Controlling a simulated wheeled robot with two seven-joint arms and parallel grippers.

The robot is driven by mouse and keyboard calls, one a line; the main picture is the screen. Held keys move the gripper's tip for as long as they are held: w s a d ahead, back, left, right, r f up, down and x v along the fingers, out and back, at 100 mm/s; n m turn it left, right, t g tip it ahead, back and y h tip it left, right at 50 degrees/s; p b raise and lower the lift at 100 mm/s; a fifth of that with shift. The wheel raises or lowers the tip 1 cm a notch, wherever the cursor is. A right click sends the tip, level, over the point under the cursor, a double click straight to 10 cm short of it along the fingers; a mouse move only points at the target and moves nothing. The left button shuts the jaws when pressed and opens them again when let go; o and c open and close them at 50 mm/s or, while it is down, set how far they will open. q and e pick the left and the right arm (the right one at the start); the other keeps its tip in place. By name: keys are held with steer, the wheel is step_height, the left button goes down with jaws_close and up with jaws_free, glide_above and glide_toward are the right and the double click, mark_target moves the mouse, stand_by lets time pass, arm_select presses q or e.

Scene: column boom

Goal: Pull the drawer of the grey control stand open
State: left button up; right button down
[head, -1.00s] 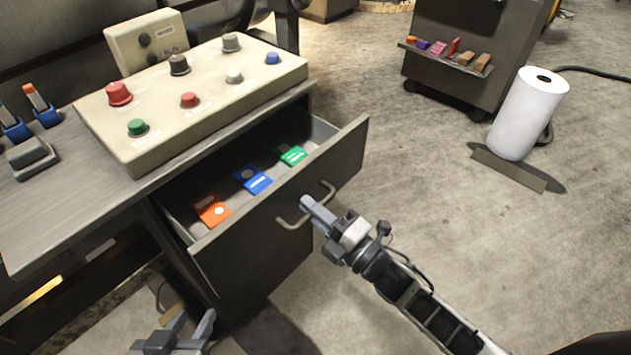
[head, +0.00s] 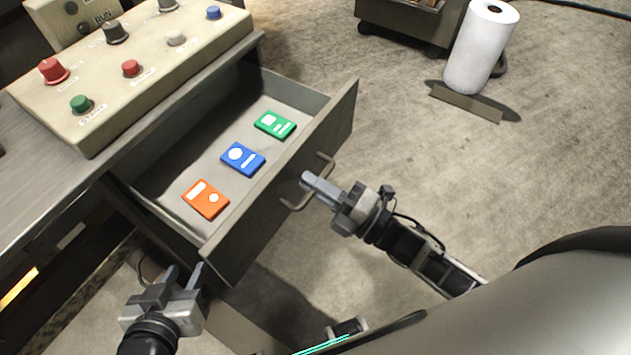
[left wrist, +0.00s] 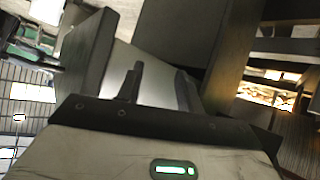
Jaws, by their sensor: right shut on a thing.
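The drawer (head: 285,215) of the grey control stand (head: 60,185) is pulled well out, and its inside shows. In it lie an orange card (head: 206,199), a blue card (head: 243,160) and a green card (head: 275,125). My right gripper (head: 311,182) is shut on the drawer's bar handle (head: 290,206) at the front face. My left gripper (head: 186,275) is open and empty, low beside the drawer's near front corner. In the left wrist view its two fingers (left wrist: 160,88) stand apart with nothing between them.
A cream button panel (head: 140,65) sits on the stand's top. A white paper roll (head: 480,48) stands on the floor at the upper right, near a dark wheeled cart (head: 405,18). The floor right of the drawer is clear.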

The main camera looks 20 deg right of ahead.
arm_select(q)
steer(key=shift+s+f, duration=0.1)
steer(key=shift+s, duration=0.05)
arm_select(e)
steer(key=c, duration=1.6)
jaws_free()
steer(key=shift+d, duration=0.1)
arm_select(q)
steer(key=shift+d+f+b, duration=0.15)
steer(key=shift+b, duration=0.75)
arm_select(e)
steer(key=v, duration=1.6)
arm_select(q)
steer(key=shift+f, duration=0.1)
